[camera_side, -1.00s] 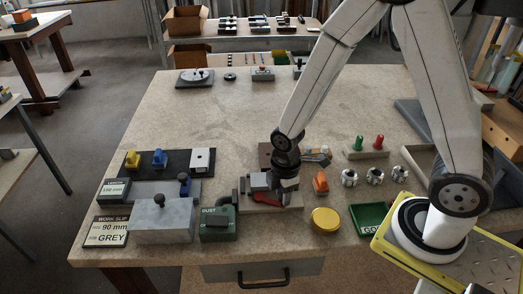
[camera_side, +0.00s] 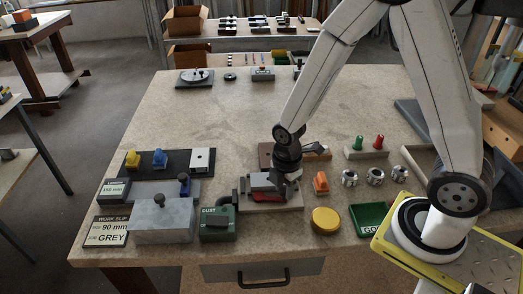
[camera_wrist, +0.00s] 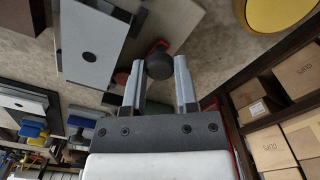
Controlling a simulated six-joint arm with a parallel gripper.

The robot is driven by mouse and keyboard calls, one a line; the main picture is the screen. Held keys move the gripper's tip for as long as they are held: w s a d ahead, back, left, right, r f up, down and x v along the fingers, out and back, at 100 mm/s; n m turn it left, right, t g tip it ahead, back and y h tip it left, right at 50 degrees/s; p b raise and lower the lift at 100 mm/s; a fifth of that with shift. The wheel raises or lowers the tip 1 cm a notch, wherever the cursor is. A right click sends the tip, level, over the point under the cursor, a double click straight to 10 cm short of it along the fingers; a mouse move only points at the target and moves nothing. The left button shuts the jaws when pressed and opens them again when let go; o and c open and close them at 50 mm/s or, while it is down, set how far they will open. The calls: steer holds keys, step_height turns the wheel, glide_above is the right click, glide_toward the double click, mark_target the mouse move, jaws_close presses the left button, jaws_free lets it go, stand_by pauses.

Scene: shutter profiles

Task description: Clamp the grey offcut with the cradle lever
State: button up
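The cradle (camera_side: 272,204) sits near the table's front edge, with a grey piece (camera_side: 258,182) on it that looks like the offcut. Its red lever (camera_side: 266,189) lies low along the grey piece, partly hidden by my gripper (camera_side: 291,176). In the wrist view my gripper (camera_wrist: 160,74) has its two fingers apart on either side of a dark round knob (camera_wrist: 159,66), with narrow gaps showing. A red strip (camera_wrist: 159,45) shows just beyond the knob. I cannot tell whether the lever presses on the offcut.
A green dust box (camera_side: 218,225) stands close on the cradle's left and a grey block with a knob (camera_side: 165,220) further left. An orange piece (camera_side: 320,182) and a yellow disc (camera_side: 325,220) are on the right. The table's middle behind is clear.

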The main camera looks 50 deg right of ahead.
steer(key=o, duration=0.4)
steer(key=shift+o, duration=0.2)
steer(key=shift+r, duration=0.15)
steer(key=shift+r, duration=3.75)
steer(key=m, duration=0.2)
steer(key=s+m, duration=0.1)
steer(key=m, duration=0.1)
steer(key=shift+d+r+t, duration=0.25)
steer(key=shift+d+t, duration=0.05)
steer(key=shift+d, duration=0.05)
steer(key=m, duration=0.4)
steer(key=s+d+m+t, duration=0.1)
steer(key=m, duration=0.3)
steer(key=s+r+m+t, duration=0.1)
steer(key=m, duration=0.3)
steer(key=shift+s+d, duration=0.2)
steer(key=shift+s, duration=0.05)
